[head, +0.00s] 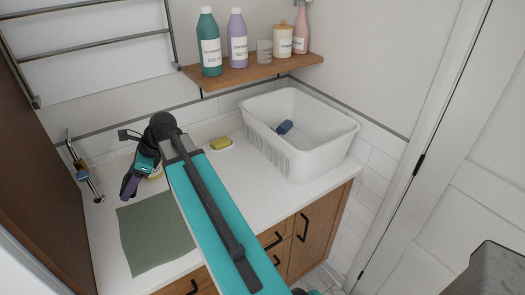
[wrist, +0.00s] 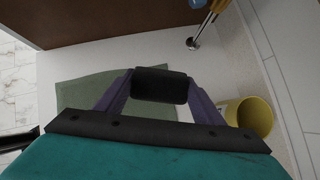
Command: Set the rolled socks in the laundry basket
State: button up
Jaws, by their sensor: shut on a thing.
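My gripper (wrist: 160,100) is shut on a dark, rounded bundle (wrist: 160,85), which looks like the rolled socks. It is held between the purple fingers above the counter, near the green cloth. In the head view my gripper (head: 130,186) is at the left of the counter, and the bundle cannot be made out there. The white laundry basket (head: 272,154) stands at the counter's right end, well apart from my gripper. A dark blue item (head: 284,127) lies inside it.
A green cloth (head: 155,235) lies flat on the counter. A yellow cup (wrist: 250,115) is close to my gripper. A metal stand (head: 87,182) is at the left, and a yellow sponge (head: 221,143) sits before the basket. A bottle shelf (head: 250,70) hangs above.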

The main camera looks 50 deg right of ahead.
jog(key=s+d+r+m+b, duration=0.1)
jog(key=s+d+r, duration=0.25)
jog(key=d, duration=0.85)
jog(key=s+d+r+m+t+h, duration=0.15)
jog(key=s+d, duration=0.35)
jog(key=d, duration=0.6)
jog(key=s+d+r+b, duration=0.1)
jog(key=s+d+r, duration=0.3)
jog(key=d, duration=0.8)
jog(key=s+d+r+m, duration=0.2)
jog(key=s+d+r, duration=0.1)
jog(key=s+d, duration=1)
jog(key=w+d+f+m+t+h, duration=0.1)
jog(key=w+d+f+m+h, duration=0.3)
jog(key=w+d+f, duration=0.3)
jog(key=w+d+m, duration=0.1)
jog(key=d, duration=0.3)
jog(key=shift+w+f+t, duration=0.3)
jog(key=shift+t, duration=0.05)
jog(key=shift+w, duration=0.1)
notch_tip(320, 180, down, 6)
jog(key=p, duration=0.1)
jog(key=shift+f+p, duration=0.2)
jog(key=shift+p, duration=0.1)
